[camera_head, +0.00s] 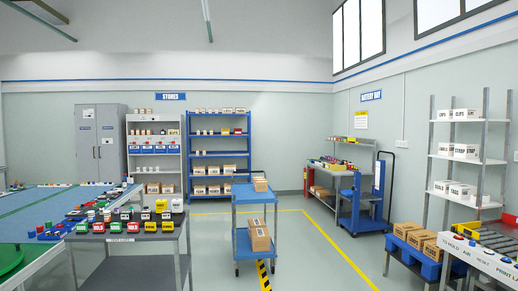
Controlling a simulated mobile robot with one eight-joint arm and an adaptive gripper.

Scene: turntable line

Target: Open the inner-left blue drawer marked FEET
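A row of blue drawer fronts (146,150) with small white labels sits in the white shelving unit (129,172) against the far wall, under the left part of the STORES sign. The labels are too small to read, so I cannot tell which drawer is marked FEET. The drawers look closed at this distance. My gripper is not in view.
A grey cabinet (100,140) stands left of the shelving unit, and a blue rack (219,155) stands right. In front are a table (105,262) with coloured bins and a blue cart (240,197) with cartons. Open floor (320,255) lies right of the cart.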

